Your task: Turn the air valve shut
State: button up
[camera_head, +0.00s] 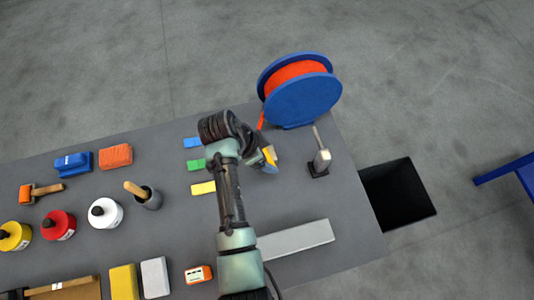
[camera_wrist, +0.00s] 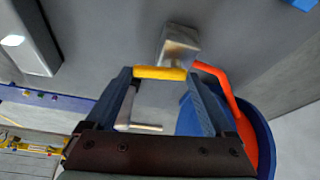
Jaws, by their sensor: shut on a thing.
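The air valve shows in the wrist view as a metal block (camera_wrist: 180,45) with a yellow handle (camera_wrist: 160,73). An orange hose (camera_wrist: 222,90) curves away from beside it on the right. My gripper (camera_wrist: 160,78) is shut on the yellow handle, which spans between the two blue-grey fingertips. The metal block lies just beyond the fingertips. In the head view, my gripper (camera_head: 266,161) is low over the table, left of the reel's foot. A bit of yellow (camera_head: 270,153) shows at its tip; my arm hides most of the valve there.
A blue reel (camera_head: 303,99) with orange hose stands at the table's back edge. A silver bar (camera_head: 296,240) lies in front.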

jog(key=shift+a+m+g+b, duration=0.2)
jog(key=shift+m+g+b, duration=0.2)
jog(key=shift+m, duration=0.6)
jog(key=o, duration=1.1)
jog(key=shift+p+v, duration=0.5)
jog(key=shift+v, duration=6.05)
jog(key=shift+w+a+f, duration=0.1)
jog(key=shift+a, duration=0.05)
